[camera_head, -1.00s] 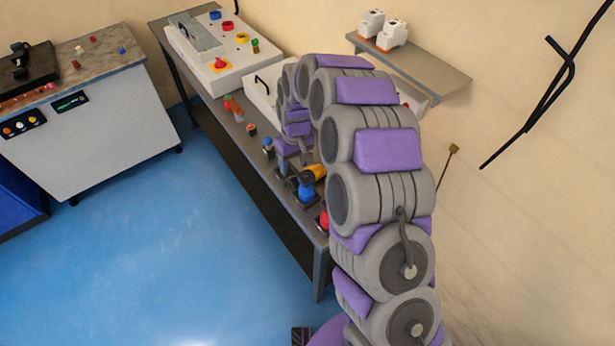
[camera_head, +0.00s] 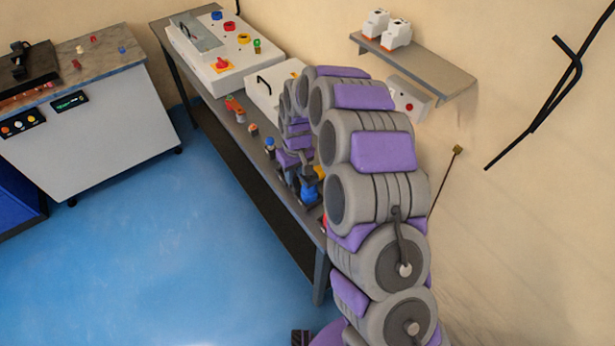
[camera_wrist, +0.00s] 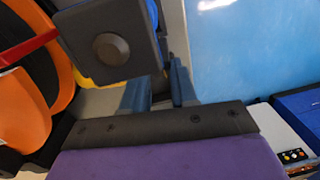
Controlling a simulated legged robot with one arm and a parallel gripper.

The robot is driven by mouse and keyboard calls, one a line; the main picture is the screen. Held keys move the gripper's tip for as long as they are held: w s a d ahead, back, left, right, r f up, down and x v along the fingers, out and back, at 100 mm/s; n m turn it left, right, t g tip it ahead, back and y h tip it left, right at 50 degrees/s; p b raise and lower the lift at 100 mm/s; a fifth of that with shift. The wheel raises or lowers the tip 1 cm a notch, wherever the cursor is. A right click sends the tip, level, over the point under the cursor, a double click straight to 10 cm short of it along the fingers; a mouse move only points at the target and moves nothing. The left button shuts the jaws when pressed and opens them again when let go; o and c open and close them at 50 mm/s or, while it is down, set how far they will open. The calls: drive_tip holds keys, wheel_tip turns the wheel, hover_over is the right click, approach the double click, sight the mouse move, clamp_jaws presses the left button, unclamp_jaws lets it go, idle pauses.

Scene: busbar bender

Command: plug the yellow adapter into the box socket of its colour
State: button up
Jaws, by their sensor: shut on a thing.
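The yellow adapter shows as a small yellow patch (camera_head: 320,172) beside my gripper (camera_head: 303,180) in the head view, mostly hidden by my arm. In the wrist view a yellow part (camera_wrist: 97,82) shows behind a dark square plate with a round knob (camera_wrist: 110,47). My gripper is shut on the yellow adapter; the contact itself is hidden. A blue plug-like piece (camera_head: 309,193) stands just below the gripper. The white box (camera_head: 205,65) at the back of the bench carries round fittings, among them a yellow one (camera_head: 243,39).
The narrow grey bench (camera_head: 200,104) holds an orange-red piece (camera_head: 235,108) and a blue-topped piece (camera_head: 270,146). A white box with a black handle (camera_head: 266,95) stands behind them. A wall shelf (camera_head: 430,65) overhangs on the right. Blue floor (camera_head: 170,250) is open on the left.

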drive_tip(key=shift+d, duration=0.1)
drive_tip(key=shift+c, duration=0.7)
drive_tip(key=shift+d, duration=0.3)
clamp_jaws()
drive_tip(key=shift+a, duration=0.15)
drive_tip(key=shift+w+r, duration=0.1)
drive_tip(key=shift+r, duration=0.15)
wheel_tip(320, 180, up, 18)
drive_tip(key=p, duration=0.3)
drive_tip(key=shift+f, duration=0.2)
drive_tip(key=shift+f, duration=0.1)
